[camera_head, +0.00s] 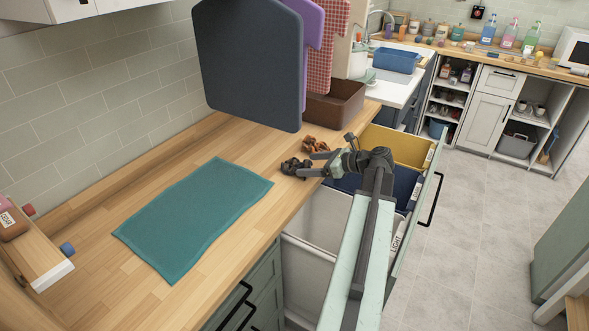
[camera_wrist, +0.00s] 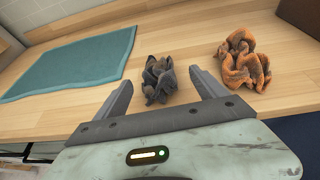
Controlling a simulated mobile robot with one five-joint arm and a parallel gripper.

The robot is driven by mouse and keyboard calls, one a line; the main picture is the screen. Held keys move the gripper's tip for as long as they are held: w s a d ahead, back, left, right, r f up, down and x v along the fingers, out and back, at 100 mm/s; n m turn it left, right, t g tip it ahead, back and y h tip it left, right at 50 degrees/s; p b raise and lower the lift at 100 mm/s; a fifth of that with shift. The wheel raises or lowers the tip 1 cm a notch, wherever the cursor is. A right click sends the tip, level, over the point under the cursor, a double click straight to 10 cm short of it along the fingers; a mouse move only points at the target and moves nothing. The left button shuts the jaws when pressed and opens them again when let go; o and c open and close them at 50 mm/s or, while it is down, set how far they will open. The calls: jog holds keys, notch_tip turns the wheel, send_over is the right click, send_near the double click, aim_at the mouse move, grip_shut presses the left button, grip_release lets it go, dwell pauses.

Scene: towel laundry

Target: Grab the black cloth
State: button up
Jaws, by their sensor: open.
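The black cloth (camera_head: 293,167) is a crumpled dark grey-black bundle on the wooden counter, near its front edge. In the wrist view the black cloth (camera_wrist: 159,80) lies just ahead of the space between my two fingers, nearer the left one. My gripper (camera_head: 309,163) reaches over the counter edge from the right, with its fingers low at the cloth. In the wrist view my gripper (camera_wrist: 165,90) is open, with nothing held between its fingers. I cannot tell whether a finger touches the cloth.
A crumpled orange-brown cloth (camera_wrist: 249,60) lies right of the black one. A flat teal towel (camera_head: 195,215) lies to the left. An open drawer holds white (camera_head: 320,220), blue and yellow (camera_head: 395,146) bins below my arm. A brown box (camera_head: 340,104) stands behind.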

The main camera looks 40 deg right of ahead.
aim_at(296, 167)
jog(key=shift+w+a+f, duration=0.15)
jog(key=shift+w+f, duration=0.05)
jog(key=shift+w, duration=0.1)
jog(key=b+x, duration=0.1)
jog(key=x, duration=0.1)
jog(key=b+x, duration=0.1)
jog(key=x, duration=0.1)
jog(key=shift+w+a+f, duration=0.1)
jog(key=shift+a+f, duration=0.1)
jog(key=shift+f, duration=0.1)
jog(key=shift+w+a, duration=0.1)
jog(key=shift+w, duration=0.25)
jog(key=c, duration=1.4)
